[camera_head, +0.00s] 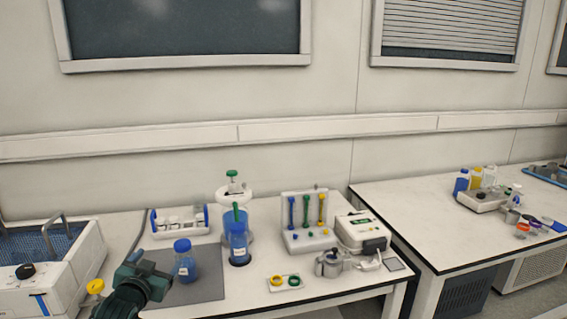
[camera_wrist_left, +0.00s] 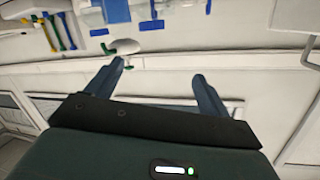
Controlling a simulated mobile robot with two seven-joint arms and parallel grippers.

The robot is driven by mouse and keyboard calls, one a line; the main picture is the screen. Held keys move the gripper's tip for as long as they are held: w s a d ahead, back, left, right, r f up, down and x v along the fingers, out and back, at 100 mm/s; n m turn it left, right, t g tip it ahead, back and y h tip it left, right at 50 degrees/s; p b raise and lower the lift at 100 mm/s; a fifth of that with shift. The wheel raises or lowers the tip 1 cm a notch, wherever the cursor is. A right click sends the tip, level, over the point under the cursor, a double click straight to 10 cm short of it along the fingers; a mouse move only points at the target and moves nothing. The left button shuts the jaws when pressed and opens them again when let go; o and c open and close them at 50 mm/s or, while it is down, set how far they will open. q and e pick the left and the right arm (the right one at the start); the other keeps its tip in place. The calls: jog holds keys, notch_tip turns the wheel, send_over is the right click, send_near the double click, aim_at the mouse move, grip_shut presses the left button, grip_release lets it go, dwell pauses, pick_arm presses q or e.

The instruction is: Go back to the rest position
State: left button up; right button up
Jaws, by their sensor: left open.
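My left gripper (camera_head: 146,270) is at the lower left of the head view, in front of the left bench, close to a grey mat (camera_head: 205,287). In the left wrist view my left gripper (camera_wrist_left: 160,72) has its two fingers spread apart with nothing between them. A blue-capped bottle (camera_head: 186,266) with blue contents stands upright on the mat, to the right of the gripper and apart from it in the picture. My right gripper does not show.
The left bench holds a blue cylinder vessel (camera_head: 238,245), a rack with coloured tubes (camera_head: 308,222), a white device (camera_head: 362,232) and a small tray with yellow and green rings (camera_head: 285,282). A bath (camera_head: 72,265) stands at far left. The right bench (camera_head: 415,215) is mostly clear in front.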

pick_arm(q)
jog(key=s+d+f+g+h, duration=0.1)
jog(key=s+d+f+g, duration=0.1)
jog(key=s+d+f, duration=0.45)
jog(key=s+d+f+g+h, duration=0.1)
jog(key=s+d+f, duration=0.2)
jog(key=s+f, duration=0.65)
jog(key=s+d+g+h, duration=0.1)
jog(key=s+d, duration=0.2)
jog(key=s, duration=0.6)
jog(key=s+d+f+g+h, duration=0.1)
jog(key=s+d, duration=0.3)
jog(key=s, duration=0.5)
jog(key=shift+s+f, duration=0.25)
